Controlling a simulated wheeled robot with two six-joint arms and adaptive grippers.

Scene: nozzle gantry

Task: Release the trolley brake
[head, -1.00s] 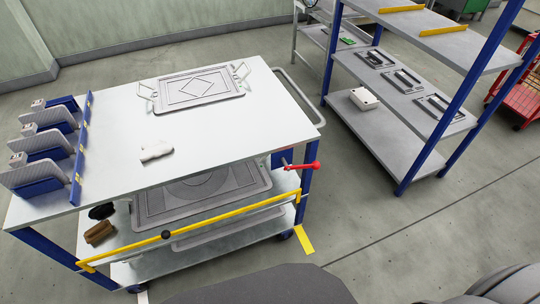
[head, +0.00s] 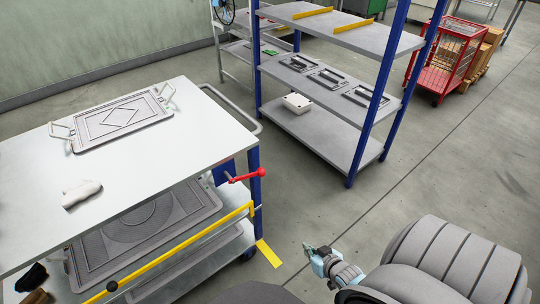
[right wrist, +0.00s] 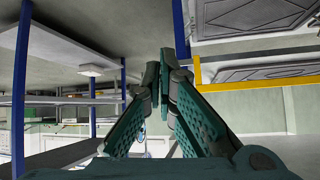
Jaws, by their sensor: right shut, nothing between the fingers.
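The trolley (head: 130,142) has a white top and blue legs and stands at the left in the head view. Its red brake lever (head: 247,177) with a round knob sticks out to the right from a blue plate by the corner leg. My right gripper (head: 309,249) is at the lower middle, to the right of and nearer than the lever, apart from it. In the right wrist view its green fingers (right wrist: 165,60) are closed together with nothing between them. The lever cannot be made out in the right wrist view. My left gripper is not in view.
A yellow bar (head: 170,258) runs along the trolley's near side above the lower trays. A yellow floor mark (head: 269,254) lies by the near leg. A grey shelf rack (head: 335,90) with blue posts stands behind at the right. The floor between is clear.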

